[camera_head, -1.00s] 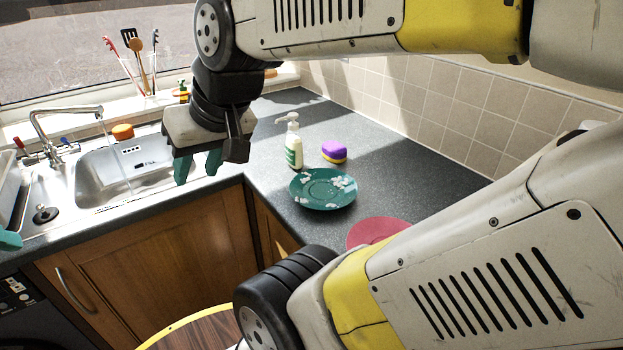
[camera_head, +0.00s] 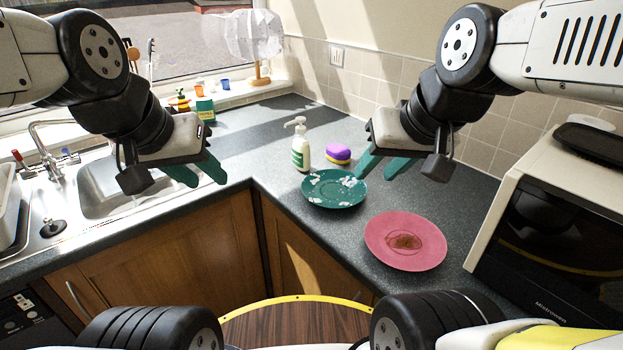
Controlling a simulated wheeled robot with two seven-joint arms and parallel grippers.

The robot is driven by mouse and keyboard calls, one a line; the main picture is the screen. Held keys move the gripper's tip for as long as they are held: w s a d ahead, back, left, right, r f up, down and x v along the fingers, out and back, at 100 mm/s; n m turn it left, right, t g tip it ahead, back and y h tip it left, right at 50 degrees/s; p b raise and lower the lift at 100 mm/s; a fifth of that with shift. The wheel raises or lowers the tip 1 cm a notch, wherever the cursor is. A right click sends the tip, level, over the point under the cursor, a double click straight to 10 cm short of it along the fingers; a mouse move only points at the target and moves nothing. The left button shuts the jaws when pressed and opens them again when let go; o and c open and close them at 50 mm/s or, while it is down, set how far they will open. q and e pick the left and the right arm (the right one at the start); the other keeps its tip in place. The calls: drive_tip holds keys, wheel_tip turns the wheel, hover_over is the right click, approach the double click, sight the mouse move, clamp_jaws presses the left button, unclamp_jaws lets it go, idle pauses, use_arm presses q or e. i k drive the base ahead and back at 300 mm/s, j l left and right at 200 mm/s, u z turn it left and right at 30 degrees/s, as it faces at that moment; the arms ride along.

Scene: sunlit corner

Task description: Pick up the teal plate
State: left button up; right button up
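The teal plate (camera_head: 332,192) lies flat on the dark worktop near its corner. It has whitish patches on its rim. My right gripper (camera_head: 378,171) is just right of and above the plate, with its teal fingers apart and nothing between them. I cannot tell whether a finger touches the plate. My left gripper (camera_head: 198,174) is over the worktop beside the sink, left of the plate and well apart from it. Its teal fingers are apart and empty.
A pink plate (camera_head: 385,254) with a brown stain lies right in front of the teal plate. A soap bottle (camera_head: 301,152) and a purple-yellow sponge (camera_head: 338,153) stand behind it. A microwave (camera_head: 545,240) is at right, the sink (camera_head: 100,200) at left.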

sight(334, 189)
drive_tip(key=z, duration=0.4)
drive_tip(key=k+j+u, duration=0.1)
drive_tip(key=j, duration=0.75)
drive_tip(key=j+u, duration=0.15)
drive_tip(key=j, duration=0.75)
drive_tip(key=k, duration=0.05)
